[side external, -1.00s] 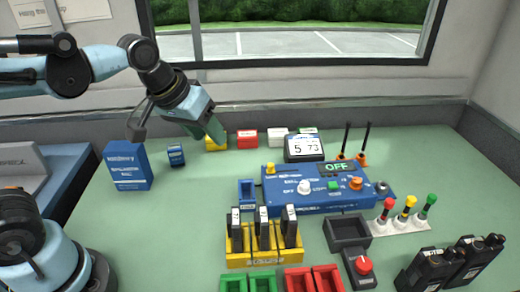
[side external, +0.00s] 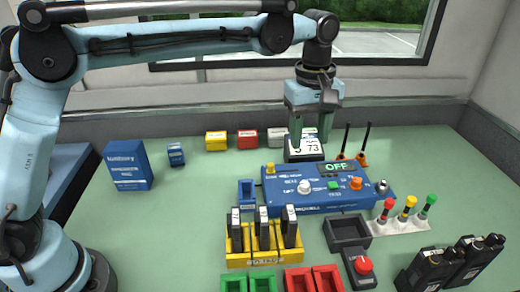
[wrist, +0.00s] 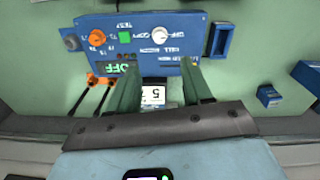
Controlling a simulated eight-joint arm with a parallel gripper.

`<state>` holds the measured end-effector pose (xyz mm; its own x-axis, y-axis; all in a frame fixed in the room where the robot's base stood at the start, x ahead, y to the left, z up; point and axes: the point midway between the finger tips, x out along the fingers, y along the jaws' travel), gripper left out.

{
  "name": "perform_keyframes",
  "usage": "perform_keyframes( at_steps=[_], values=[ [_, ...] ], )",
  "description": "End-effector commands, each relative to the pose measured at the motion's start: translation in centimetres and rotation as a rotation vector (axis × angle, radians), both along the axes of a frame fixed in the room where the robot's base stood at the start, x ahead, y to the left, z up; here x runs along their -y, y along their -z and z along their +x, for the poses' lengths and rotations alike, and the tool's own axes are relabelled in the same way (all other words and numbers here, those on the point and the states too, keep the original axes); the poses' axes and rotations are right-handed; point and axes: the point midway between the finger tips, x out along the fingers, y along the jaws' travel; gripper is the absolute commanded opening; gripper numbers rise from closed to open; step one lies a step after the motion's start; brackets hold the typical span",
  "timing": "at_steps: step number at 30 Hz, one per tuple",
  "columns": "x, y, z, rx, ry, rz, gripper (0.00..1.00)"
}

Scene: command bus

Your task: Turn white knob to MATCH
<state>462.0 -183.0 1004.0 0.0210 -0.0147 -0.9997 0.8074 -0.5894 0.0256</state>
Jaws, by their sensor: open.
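The white knob (side external: 304,187) sits on the front left part of the blue control panel (side external: 285,206); it also shows in the wrist view (wrist: 157,40), upside down. The panel's display (side external: 337,167) reads OFF. The small lettering around the knob is too blurred to read, so I cannot tell where MATCH is.
On the panel are a green button (side external: 334,185), an orange knob (side external: 355,183) and a yellow button (side external: 270,169). Two antennas on orange bases (side external: 362,159) stand behind it. A yellow rack (side external: 238,255) with black radios stands in front; a dark tray (side external: 347,232) lies front right.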

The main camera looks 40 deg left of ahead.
Motion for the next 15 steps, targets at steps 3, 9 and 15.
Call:
perform_keyframes(
  at_steps=[3,9,15],
  values=[
    [0.1,0.6,0.0,-0.003,-0.006,0.001,0.5],
    [0.1,3.2,0.1,-0.002,-0.005,0.0,0.5],
    [0.2,6.9,0.2,-0.001,-0.004,0.001,0.5]
  ],
)
